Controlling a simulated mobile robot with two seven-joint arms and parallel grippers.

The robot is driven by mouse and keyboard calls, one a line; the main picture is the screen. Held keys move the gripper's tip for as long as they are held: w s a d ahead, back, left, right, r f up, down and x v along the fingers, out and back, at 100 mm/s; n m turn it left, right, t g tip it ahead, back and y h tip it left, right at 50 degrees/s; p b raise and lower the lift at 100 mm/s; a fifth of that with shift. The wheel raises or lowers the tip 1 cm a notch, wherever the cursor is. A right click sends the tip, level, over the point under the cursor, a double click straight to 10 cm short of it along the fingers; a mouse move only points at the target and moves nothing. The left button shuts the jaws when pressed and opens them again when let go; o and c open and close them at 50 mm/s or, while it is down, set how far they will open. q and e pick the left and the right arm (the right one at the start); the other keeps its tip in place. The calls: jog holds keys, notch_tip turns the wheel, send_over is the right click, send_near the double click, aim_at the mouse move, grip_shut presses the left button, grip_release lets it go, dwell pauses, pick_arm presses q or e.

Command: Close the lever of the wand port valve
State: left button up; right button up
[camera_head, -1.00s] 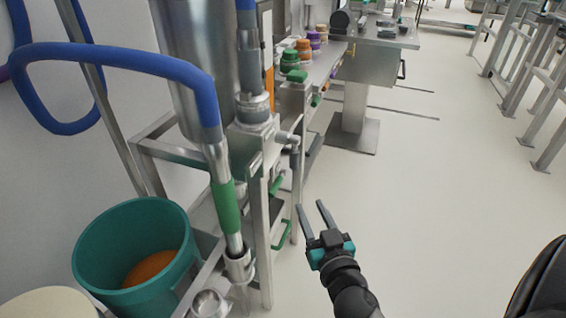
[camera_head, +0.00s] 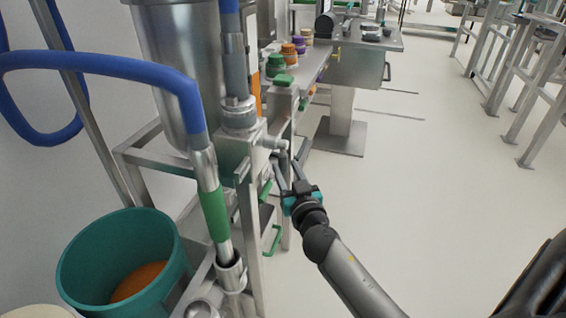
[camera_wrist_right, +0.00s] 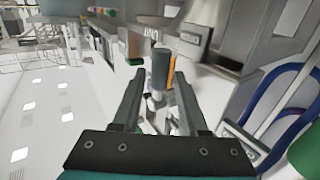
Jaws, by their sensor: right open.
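The wand port valve (camera_head: 238,152) is a metal block under the blue hose joint, left of centre in the head view. Its short metal lever (camera_head: 281,144) sticks out on the right side. In the right wrist view, what looks like the lever's grey cylindrical grip (camera_wrist_right: 161,70) stands between and beyond my fingers. My right gripper (camera_head: 285,162) is open, with its fingers pointing up at the lever from just below. I cannot tell whether either finger touches it. The right fingers also show in the wrist view (camera_wrist_right: 157,95). My left gripper is not in view.
The wand's green grip (camera_head: 214,214) hangs on a blue hose (camera_head: 110,62) left of the valve. A teal bucket (camera_head: 75,285) with orange contents stands at lower left. A metal frame (camera_head: 250,235) runs below the valve. Open floor (camera_head: 420,210) lies to the right.

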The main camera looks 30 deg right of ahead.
aim_at(285, 166)
jog(key=shift+x, duration=1.7)
grip_shut()
